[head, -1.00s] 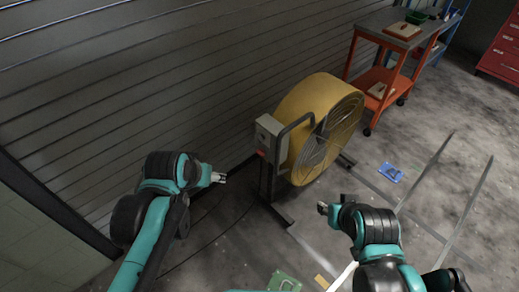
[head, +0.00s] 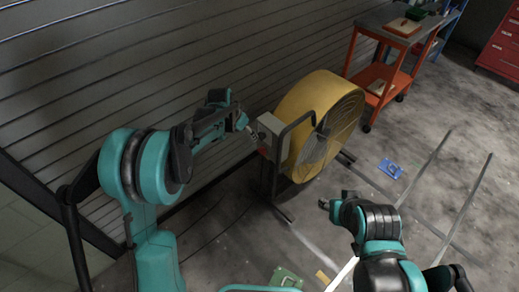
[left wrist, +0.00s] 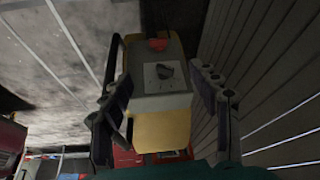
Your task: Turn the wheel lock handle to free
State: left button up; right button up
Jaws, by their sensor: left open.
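A dark knob-like handle (left wrist: 165,71) sits on the face of a grey box (head: 274,150). The box is mounted on the side of a large yellow drum fan (head: 305,97). I cannot tell the handle's lock setting. My left gripper (head: 257,138) is at the box's left side in the head view. In the left wrist view its open fingers (left wrist: 160,92) show on either side of the box, with the handle between them and nothing held. My right gripper (head: 325,204) is apart from the fan, low and to its right; its jaws are too small to read.
A slatted wall (head: 120,70) runs close behind the fan. An orange cart (head: 378,75) and a red cabinet (head: 502,52) stand at the back right. A blue item (head: 391,169) and a green item (head: 285,278) lie on the floor. Open floor lies to the right.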

pick_arm(q)
jog(key=m+g, duration=0.1)
jog(key=m, duration=0.1)
send_near(261, 151)
jog(key=shift+h, duration=0.4)
jog(key=b+x, duration=0.1)
jog(key=x, duration=0.1)
jog(key=b+x, duration=0.1)
jog(key=x, duration=0.2)
jog(key=b+x, duration=0.1)
jog(key=x, duration=0.1)
jog(key=shift+a+f, duration=0.3)
jog(key=shift+f, duration=0.1)
